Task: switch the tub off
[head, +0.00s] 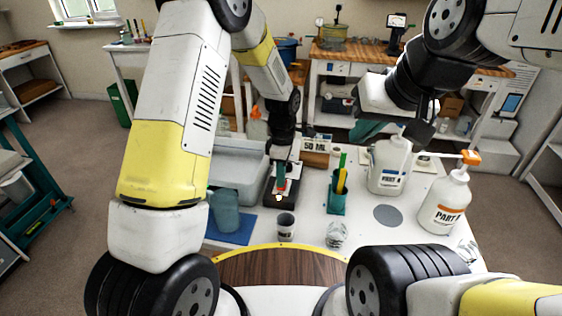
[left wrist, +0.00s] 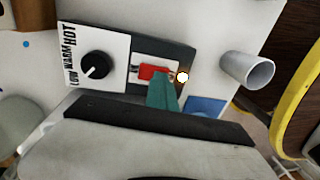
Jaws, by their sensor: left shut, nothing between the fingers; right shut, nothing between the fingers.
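The grey tub (head: 237,160) stands at the back left of the white table. Its dark control box (head: 270,196) is at its right front corner. In the left wrist view the box shows a black knob (left wrist: 96,65) on a plate marked LOW, WARM, HOT, a red rocker switch (left wrist: 155,72) and a bright white lamp (left wrist: 182,77). My left gripper (head: 280,187) is shut and empty, with its teal fingertips (left wrist: 161,88) at the red switch, partly covering it. I cannot tell whether they touch. My right gripper (head: 420,132) is shut and empty, above the white bottles.
A small cup (head: 286,226) stands close in front of the box. A blue mat (head: 228,236) with a blue-grey container is at left. A teal holder (head: 336,201), a white jug (head: 389,166) and an orange-capped bottle (head: 445,205) stand at right.

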